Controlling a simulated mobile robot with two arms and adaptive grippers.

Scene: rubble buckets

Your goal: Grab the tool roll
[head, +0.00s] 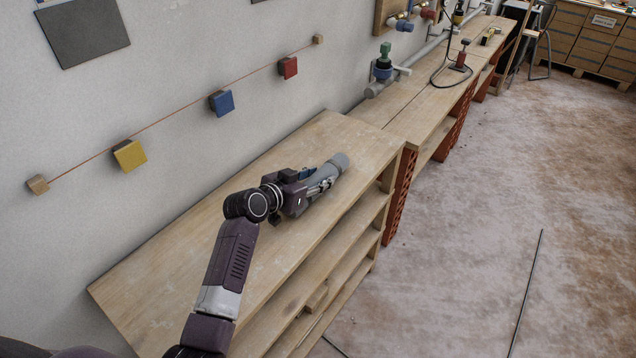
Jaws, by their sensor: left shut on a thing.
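A grey rolled bundle, which looks like the tool roll (341,163), lies on the wooden shelf top near its far end. My left gripper (325,182) is over it and shut on it. The gripper and wrist hide part of the roll. Its rounded far end shows past the fingers. A small blue piece shows beside the gripper, too small to make out. I cannot tell whether the roll touches the wood. My right gripper is not in view.
The wooden shelf unit (170,265) is otherwise clear on top. A plank bench on red bricks (402,190) continues beyond it, with a pipe and a green-and-blue valve (384,62). Yellow, blue (221,102) and red blocks hang on the wall. The floor at right is open, with a thin dark rod (526,290).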

